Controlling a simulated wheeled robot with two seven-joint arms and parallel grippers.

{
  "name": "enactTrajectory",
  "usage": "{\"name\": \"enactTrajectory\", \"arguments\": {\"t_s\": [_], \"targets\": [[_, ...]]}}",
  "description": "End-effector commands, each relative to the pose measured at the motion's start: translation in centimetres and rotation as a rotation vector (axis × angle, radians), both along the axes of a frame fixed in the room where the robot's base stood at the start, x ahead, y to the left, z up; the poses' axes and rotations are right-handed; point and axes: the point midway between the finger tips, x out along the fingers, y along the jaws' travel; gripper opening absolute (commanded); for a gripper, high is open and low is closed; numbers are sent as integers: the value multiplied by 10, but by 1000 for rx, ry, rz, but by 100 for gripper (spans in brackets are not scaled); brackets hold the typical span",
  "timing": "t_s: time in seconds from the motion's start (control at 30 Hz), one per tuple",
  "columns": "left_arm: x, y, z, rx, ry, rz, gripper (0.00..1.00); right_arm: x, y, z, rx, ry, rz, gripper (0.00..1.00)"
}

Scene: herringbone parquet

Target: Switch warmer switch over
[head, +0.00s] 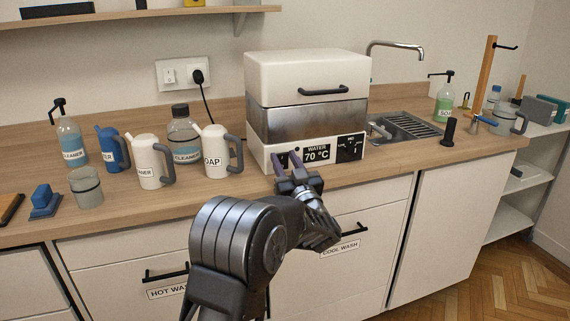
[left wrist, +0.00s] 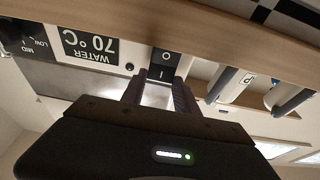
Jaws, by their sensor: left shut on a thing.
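The warmer (head: 307,90) stands on the counter, a white and steel box with a closed lid and a front display (head: 317,154) reading WATER 70 °C. Its switch (left wrist: 164,64) is a black rocker marked O and I, seen upside down in the left wrist view beside the display (left wrist: 90,47). My left gripper (head: 286,160) is at the left part of the warmer's front panel. In the left wrist view its two fingers (left wrist: 160,88) stand on either side of the switch, shut on it. The fingers mostly hide the switch in the head view. My right gripper is not in view.
Several bottles and jugs stand left of the warmer, the nearest a white jug (head: 216,152). A wall socket (head: 184,73) with a plugged cord is behind. A sink (head: 405,127) and a soap bottle (head: 444,100) are to the right. Drawers with handles lie below the counter edge.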

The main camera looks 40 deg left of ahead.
Motion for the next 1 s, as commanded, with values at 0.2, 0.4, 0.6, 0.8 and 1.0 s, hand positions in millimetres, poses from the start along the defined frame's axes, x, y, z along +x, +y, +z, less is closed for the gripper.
{"name": "enactTrajectory", "arguments": {"t_s": [0.2, 0.4, 0.6, 0.8, 1.0], "targets": [[0, 0, 0, -1, -1, 0, 51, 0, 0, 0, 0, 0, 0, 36], [0, 0, 0, -1, 1, 0, 58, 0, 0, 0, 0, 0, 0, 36], [-1, -2, -1, -1, 1, -1, 58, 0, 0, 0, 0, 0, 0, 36], [-12, -19, -6, -2, -1, -2, 58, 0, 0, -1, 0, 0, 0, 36], [-31, -47, -15, -1, 0, -3, 58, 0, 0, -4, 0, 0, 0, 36]]}}
